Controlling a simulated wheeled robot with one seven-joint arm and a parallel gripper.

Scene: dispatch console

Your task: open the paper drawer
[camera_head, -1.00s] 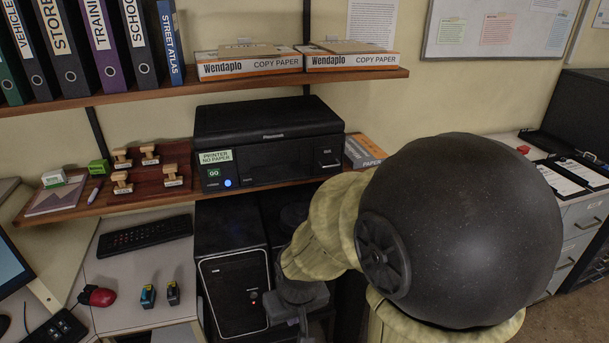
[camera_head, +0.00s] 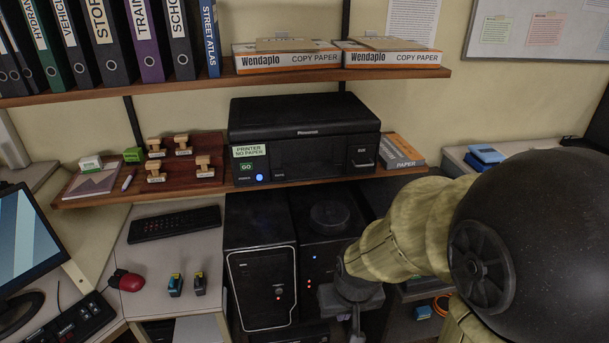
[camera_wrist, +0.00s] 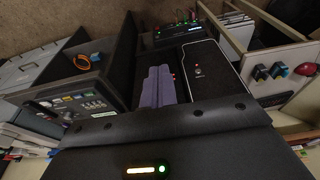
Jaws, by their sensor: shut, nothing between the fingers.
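The black printer (camera_head: 300,112) stands on the lower wooden shelf, with a "PRINTER NO PAPER" label and a lit blue button at its left front. A dark panel (camera_head: 362,158) with a small light handle is at its right front and looks flush; I cannot tell for certain that it is the paper drawer. My gripper (camera_head: 354,326) hangs below the printer's right part, pointing down, in front of the computer towers and apart from the printer. In the wrist view its two fingers (camera_wrist: 158,88) are together and empty.
Stamps (camera_head: 156,172) stand on the shelf left of the printer, and a paper pack (camera_head: 402,150) lies right of it. Computer towers (camera_head: 262,275) stand below. Another shelf (camera_head: 250,86) with binders and copy paper runs above. The space before the printer's front is clear.

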